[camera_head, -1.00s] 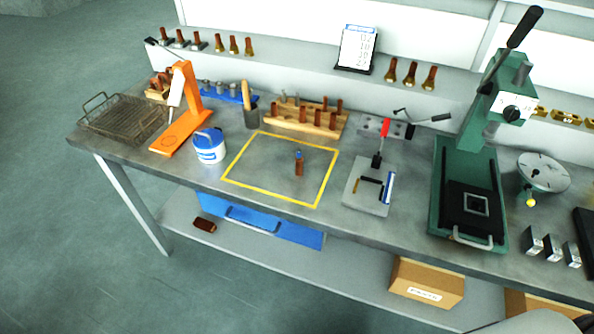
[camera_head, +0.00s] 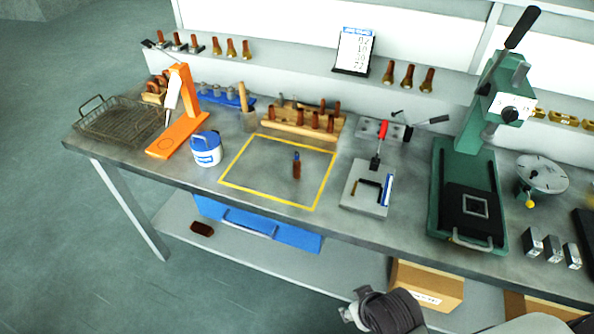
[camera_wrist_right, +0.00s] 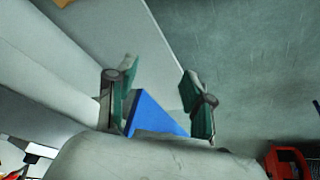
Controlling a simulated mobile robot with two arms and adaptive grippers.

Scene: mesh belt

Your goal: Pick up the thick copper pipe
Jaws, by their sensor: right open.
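Several copper-coloured pipes (camera_head: 315,121) stand in a wooden rack (camera_head: 290,134) at the back of the bench; I cannot tell from here which is the thick one. In the head view my right arm is at the bottom edge, low in front of the bench and well apart from the pipes. My left gripper is not in view.
A white-and-blue tub (camera_head: 206,152), an orange stand (camera_head: 180,125) and a wire basket (camera_head: 112,118) are left of the outline. A small clamp fixture (camera_head: 366,188) and a green press (camera_head: 466,190) are to its right. Cardboard boxes (camera_head: 428,283) sit on the lower shelf.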

